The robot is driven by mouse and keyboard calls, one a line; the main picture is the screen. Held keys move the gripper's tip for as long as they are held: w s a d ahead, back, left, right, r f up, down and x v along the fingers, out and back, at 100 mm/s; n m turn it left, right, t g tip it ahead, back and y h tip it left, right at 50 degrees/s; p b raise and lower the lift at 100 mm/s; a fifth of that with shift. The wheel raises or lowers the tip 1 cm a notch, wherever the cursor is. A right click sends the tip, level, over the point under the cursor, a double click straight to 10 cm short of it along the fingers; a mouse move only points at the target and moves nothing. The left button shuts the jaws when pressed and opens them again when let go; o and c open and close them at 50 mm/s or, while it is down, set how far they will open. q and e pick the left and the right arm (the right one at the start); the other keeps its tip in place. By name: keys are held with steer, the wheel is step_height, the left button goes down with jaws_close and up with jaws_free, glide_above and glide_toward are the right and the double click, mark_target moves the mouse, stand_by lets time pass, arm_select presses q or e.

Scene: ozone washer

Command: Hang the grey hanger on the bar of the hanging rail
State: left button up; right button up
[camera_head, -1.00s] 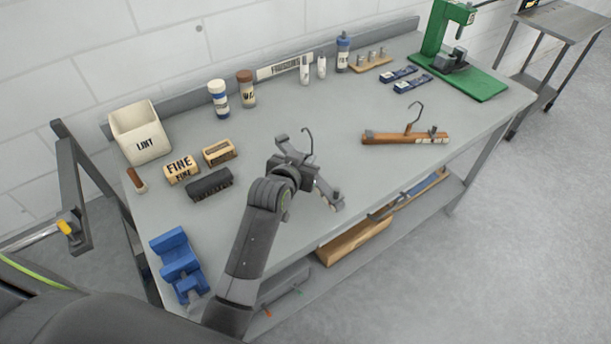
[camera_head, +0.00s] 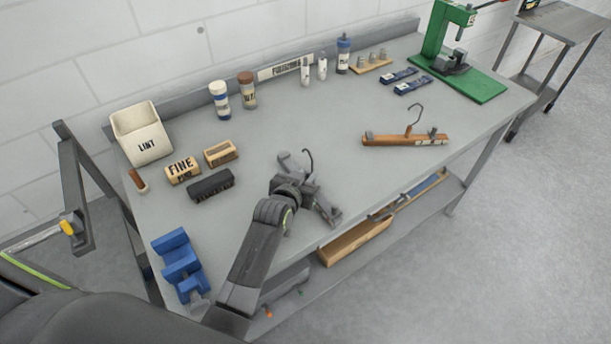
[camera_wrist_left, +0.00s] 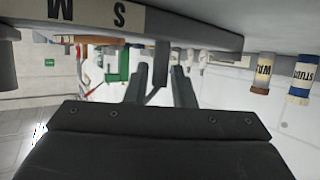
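The grey hanger (camera_head: 325,207) has clips at its ends and a dark wire hook (camera_head: 309,162) standing up. My left gripper (camera_head: 300,188) is at the hanger's middle and carries it above the front part of the bench. In the left wrist view, which is upside down, the hanger's bar (camera_wrist_left: 190,28) with a size label crosses the top. Its middle block (camera_wrist_left: 162,62) sits between my left fingers (camera_wrist_left: 160,80); the exact contact is hard to see. A dark frame (camera_head: 75,185) with a pale bar (camera_head: 32,239) and yellow end stands at left and appears to be the hanging rail. My right gripper is out of view.
A wooden hanger (camera_head: 405,140) lies on the bench (camera_head: 330,120), right of my gripper. A lint bin (camera_head: 141,135), brushes (camera_head: 183,169) and a blue fixture (camera_head: 180,262) are on the left side. Bottles (camera_head: 219,99) and a green press (camera_head: 470,80) stand further back.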

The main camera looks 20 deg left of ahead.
arm_select(q)
steer(key=shift+o, duration=1.1)
steer(key=shift+r, duration=0.2)
steer(key=shift+s+r, duration=0.15)
steer(key=shift+s, duration=0.4)
steer(key=d+b+v, duration=0.1)
steer(key=v, duration=0.9)
steer(key=shift+s+a+r+b, duration=0.25)
steer(key=shift+s+a+b, duration=0.1)
steer(key=shift+a, duration=0.2)
steer(key=shift+f, duration=0.1)
